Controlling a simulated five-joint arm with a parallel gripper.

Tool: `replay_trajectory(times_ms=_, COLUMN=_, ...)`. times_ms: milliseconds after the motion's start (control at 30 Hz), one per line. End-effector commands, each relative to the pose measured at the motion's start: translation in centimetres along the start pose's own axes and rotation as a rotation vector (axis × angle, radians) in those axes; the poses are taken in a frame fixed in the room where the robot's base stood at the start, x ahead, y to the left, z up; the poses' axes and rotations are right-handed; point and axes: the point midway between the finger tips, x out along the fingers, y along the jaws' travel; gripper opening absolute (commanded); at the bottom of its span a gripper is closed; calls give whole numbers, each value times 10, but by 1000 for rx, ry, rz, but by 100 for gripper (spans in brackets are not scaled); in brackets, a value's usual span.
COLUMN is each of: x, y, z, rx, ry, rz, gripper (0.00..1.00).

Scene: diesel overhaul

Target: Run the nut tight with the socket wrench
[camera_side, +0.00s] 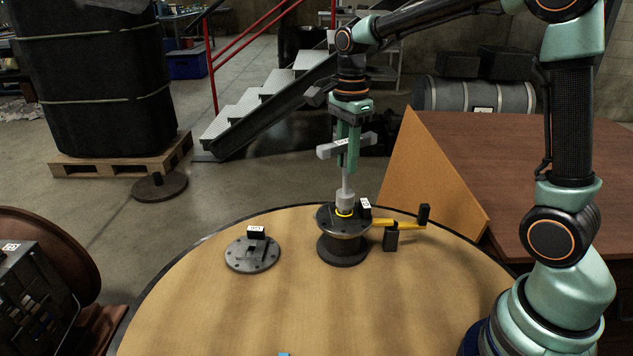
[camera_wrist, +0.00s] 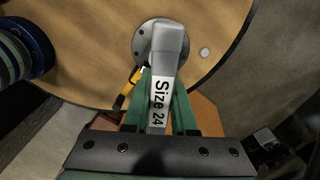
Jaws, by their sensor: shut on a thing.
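My gripper (camera_side: 347,155) has green fingers and is shut on the grey T-handled socket wrench (camera_side: 331,151). The wrench stands about upright, with its shaft running down to a wide socket (camera_side: 345,201). The socket is on top of a dark flanged spool (camera_side: 342,246) on the round table. A yellow ring (camera_side: 343,213) shows at the socket's foot. The nut cannot be made out; the socket seems to cover it. In the wrist view, the wrench (camera_wrist: 165,50) lies between my fingers (camera_wrist: 160,88), labelled "Size 24", above the flange (camera_wrist: 142,45).
A yellow bar with black grips (camera_side: 396,223) sticks out to the right of the spool. A loose round flange plate (camera_side: 252,262) with a black tagged block lies to the left. The front of the round table (camera_side: 330,315) is mostly clear. An orange-brown triangular panel (camera_side: 430,175) stands behind right.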

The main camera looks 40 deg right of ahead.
Motion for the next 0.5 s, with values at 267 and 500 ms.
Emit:
replay_trajectory(times_ms=267, x=0, y=0, z=0, rx=-203, ry=0, rz=-2, gripper=0)
replay_trajectory(times_ms=500, x=0, y=0, z=0, rx=-379, ry=0, rz=-2, gripper=0)
